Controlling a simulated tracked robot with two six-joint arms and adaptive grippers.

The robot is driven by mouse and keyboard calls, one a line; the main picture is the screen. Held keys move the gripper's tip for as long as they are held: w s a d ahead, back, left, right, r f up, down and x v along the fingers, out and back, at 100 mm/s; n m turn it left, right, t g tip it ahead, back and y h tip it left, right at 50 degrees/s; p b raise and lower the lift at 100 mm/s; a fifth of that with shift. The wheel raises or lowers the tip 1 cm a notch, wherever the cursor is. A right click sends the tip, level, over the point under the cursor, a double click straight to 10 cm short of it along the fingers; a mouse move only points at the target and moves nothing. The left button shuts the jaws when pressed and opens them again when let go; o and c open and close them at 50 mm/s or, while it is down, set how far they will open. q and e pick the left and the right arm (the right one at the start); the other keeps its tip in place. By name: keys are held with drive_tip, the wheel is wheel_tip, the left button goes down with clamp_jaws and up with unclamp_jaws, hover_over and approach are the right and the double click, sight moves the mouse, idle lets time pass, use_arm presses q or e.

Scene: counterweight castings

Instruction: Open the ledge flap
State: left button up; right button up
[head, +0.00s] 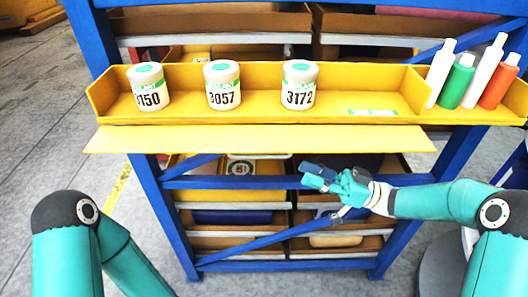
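The yellow ledge (260,108) runs across the blue frame and carries three white jars with green-marked lids, labelled 3150 or similar (148,88), 3057 (222,86) and 3172 (299,86). The ledge flap (260,139) is a long flat yellow panel along the ledge's front lower edge, lying folded outward and clear of the jars. My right gripper (314,177) is below the flap, in front of the blue frame, apparently not touching the flap. Its fingers are seen edge-on, so their opening is unclear. My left gripper is out of view; only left arm links show.
Several white, green and orange bottles (462,79) stand in the ledge's right section. A green-and-white label (372,112) lies on bare ledge beside the jars. Blue uprights and a diagonal brace (262,242) stand before shelves with bins. Grey floor is open at left.

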sight(260, 157)
drive_tip(key=p+x, duration=0.3)
drive_tip(key=x, duration=0.7)
drive_tip(key=shift+a+r, duration=0.1)
drive_tip(key=shift+a, duration=0.1)
drive_tip(key=shift+w+a+r, duration=0.1)
drive_tip(key=shift+a+r, duration=0.1)
drive_tip(key=shift+a, duration=0.5)
clamp_jaws()
